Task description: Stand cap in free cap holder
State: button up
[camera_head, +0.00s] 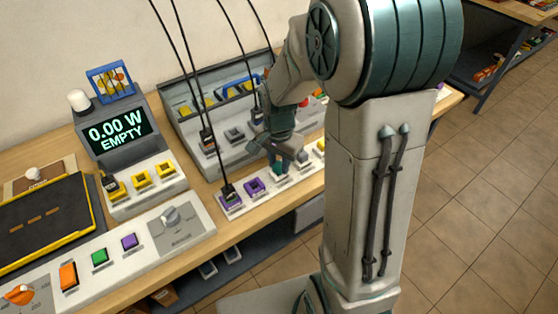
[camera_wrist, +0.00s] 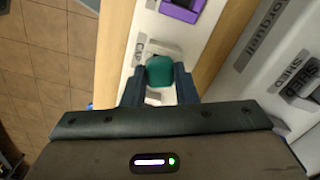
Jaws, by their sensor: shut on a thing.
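A teal cap (camera_wrist: 160,72) is between the two fingertips of my gripper (camera_wrist: 160,82) in the wrist view. My gripper is shut on it. The cap is over a pale holder (camera_wrist: 166,47) on the white strip, beside a label reading "CAP". The cap hides most of that holder, and I cannot tell whether the cap is touching or seated in it. In the head view my gripper (camera_head: 285,152) points down at the strip (camera_head: 240,208) along the table's front edge, with teal showing below it.
A purple holder (camera_wrist: 181,8) is beside the cap in the wrist view. In the head view a black plug on a cable stands in another purple holder (camera_head: 230,197). A grey sloped panel (camera_head: 190,130) stands behind. A display (camera_head: 117,132) reads "0.00 W EMPTY". Cables hang nearby.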

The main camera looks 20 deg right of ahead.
aim_at(279, 164)
jog(key=shift+f, duration=0.15)
jog(key=o, duration=0.6)
jog(key=shift+o, duration=0.2)
notch_tip(279, 164, up, 11)
jog(key=p, duration=0.8)
dwell(0.3)
jog(key=s+r+n+t, duration=0.3)
jog(key=s+r+n, duration=0.7)
jog(key=s, duration=0.4)
jog(key=shift+s+r+t, duration=0.2)
jog(key=shift+r+t, duration=0.1)
jog(key=shift+r, duration=0.3)
